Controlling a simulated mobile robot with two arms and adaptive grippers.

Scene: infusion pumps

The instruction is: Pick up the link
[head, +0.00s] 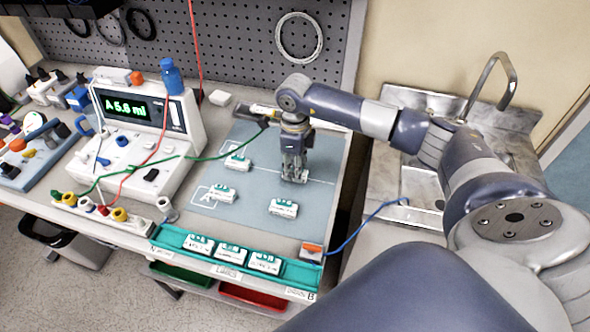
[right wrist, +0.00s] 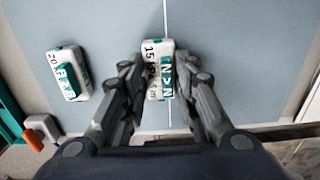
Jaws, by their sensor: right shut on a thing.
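My right gripper (head: 294,177) points down over the blue-grey mat (head: 255,225). In the right wrist view its fingers (right wrist: 161,86) stand on both sides of a small white and teal block (right wrist: 158,62), marked "15", and are shut on it. I take this block as the link; its lower sides are hidden by the fingers. In the head view the gripper covers most of it. A similar block (head: 283,208), marked "20" in the right wrist view (right wrist: 68,74), lies apart on the mat. My left gripper is not in view.
Two more blocks, one upper (head: 237,163) and one lower (head: 222,193), lie on the mat's left. A display unit (head: 145,125) stands left; a sink (head: 420,186) is right. A green cable crosses the mat's upper left.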

